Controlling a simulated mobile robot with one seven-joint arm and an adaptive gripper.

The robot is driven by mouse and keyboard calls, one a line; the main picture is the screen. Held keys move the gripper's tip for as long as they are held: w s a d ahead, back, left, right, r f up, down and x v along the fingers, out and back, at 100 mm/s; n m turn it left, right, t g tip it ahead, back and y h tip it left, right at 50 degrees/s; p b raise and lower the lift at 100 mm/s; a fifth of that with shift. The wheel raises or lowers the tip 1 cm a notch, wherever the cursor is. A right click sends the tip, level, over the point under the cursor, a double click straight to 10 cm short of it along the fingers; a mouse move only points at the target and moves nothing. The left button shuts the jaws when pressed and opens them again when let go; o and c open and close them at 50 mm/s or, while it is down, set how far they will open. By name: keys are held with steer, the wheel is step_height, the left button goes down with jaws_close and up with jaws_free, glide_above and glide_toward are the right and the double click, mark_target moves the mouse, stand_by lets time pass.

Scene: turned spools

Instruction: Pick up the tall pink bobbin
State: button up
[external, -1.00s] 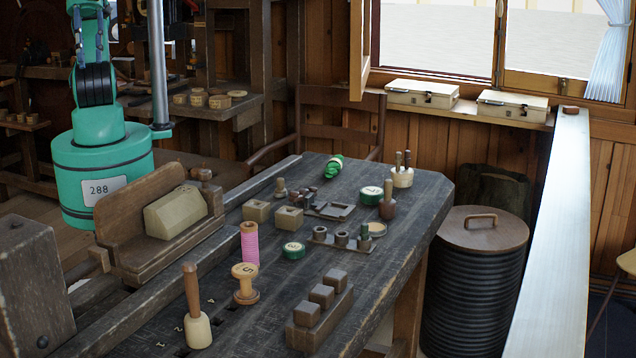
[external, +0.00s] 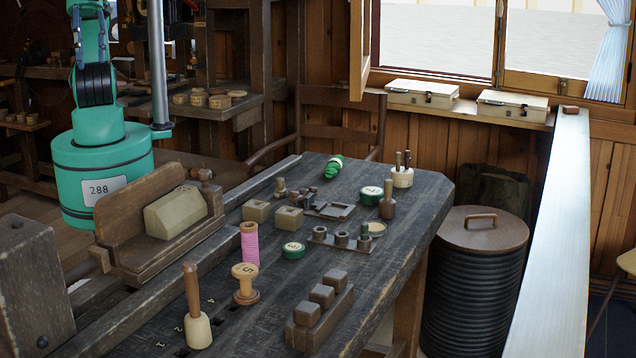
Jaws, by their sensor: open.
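The tall pink bobbin (external: 250,246) stands upright on the dark workbench, left of the bench's middle. It has pink thread around its body and a bare brown wooden top. Its lower end is partly hidden behind a pale wooden spool (external: 245,284) marked 5, which stands just in front of it. My teal arm rises from its base at the upper left and leaves the picture at the top. My gripper is not in view, and nothing is seen touching the bobbin.
A wooden-handled mallet (external: 197,320) stands at the near left. A dark block with several cubes (external: 320,307) lies at the near right. A green-lidded tin (external: 293,250) and a slotted rack (external: 340,241) are right of the bobbin. A wooden vise-like stand (external: 165,230) is left.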

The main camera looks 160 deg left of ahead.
stand_by(0.3)
steer(key=n+g, duration=0.4)
steer(key=g, duration=0.2)
glide_above(249, 234)
steer(key=s, duration=0.2)
step_height(249, 234, down, 30)
steer(key=f, duration=0.1)
steer(key=shift+w+a+r+p, duration=0.2)
steer(key=shift+r+p, duration=0.1)
steer(key=shift+p, duration=0.1)
steer(key=shift+f, duration=0.1)
steer(key=shift+f+b, duration=0.5)
steer(key=shift+f, duration=3.7)
